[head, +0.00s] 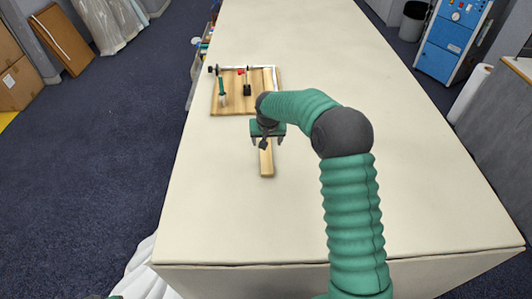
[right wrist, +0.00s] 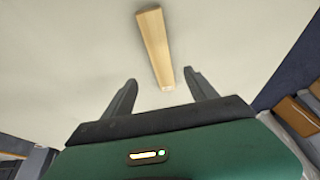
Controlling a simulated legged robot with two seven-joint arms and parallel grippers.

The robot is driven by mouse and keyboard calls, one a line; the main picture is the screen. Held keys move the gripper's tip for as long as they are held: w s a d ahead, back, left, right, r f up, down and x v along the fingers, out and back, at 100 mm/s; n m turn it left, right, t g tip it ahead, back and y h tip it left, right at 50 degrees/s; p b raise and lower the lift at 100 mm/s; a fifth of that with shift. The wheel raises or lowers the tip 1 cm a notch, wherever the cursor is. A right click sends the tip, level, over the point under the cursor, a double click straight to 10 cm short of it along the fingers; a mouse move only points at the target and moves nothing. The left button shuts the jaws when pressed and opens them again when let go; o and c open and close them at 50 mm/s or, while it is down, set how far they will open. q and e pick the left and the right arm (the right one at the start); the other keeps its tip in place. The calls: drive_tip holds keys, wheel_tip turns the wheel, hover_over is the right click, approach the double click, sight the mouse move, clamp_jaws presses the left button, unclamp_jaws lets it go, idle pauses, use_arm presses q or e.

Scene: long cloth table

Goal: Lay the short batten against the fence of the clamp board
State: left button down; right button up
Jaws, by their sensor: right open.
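The short batten (head: 267,166) is a pale wooden bar lying on the cloth table, just in front of the clamp board (head: 231,108). My right gripper (head: 266,143) is over the batten, partly hiding its far part. In the right wrist view the fingers (right wrist: 160,77) are open and empty, and the batten (right wrist: 154,38) runs lengthwise away between them. Whether the fingers reach down beside it is unclear. The wooden clamp board has a white fence (head: 250,67) along its far edge and clamps on it.
A green-handled clamp (head: 221,86) and a black clamp (head: 247,88) stand on the board. A longer wooden strip (head: 269,80) lies at its right side. The cloth table (head: 410,190) is clear to the right and in front.

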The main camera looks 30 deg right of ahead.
hover_over(266, 152)
drive_tip(key=s+a, duration=0.2)
drive_tip(key=f, duration=0.5)
drive_tip(key=shift+s+d+f, duration=0.15)
drive_tip(key=shift+d, duration=0.1)
drive_tip(key=p+x, duration=0.1)
drive_tip(key=x, duration=0.2)
drive_tip(key=p+x, duration=0.1)
drive_tip(key=x, duration=0.1)
drive_tip(key=shift+w+d+f, duration=0.3)
clamp_jaws()
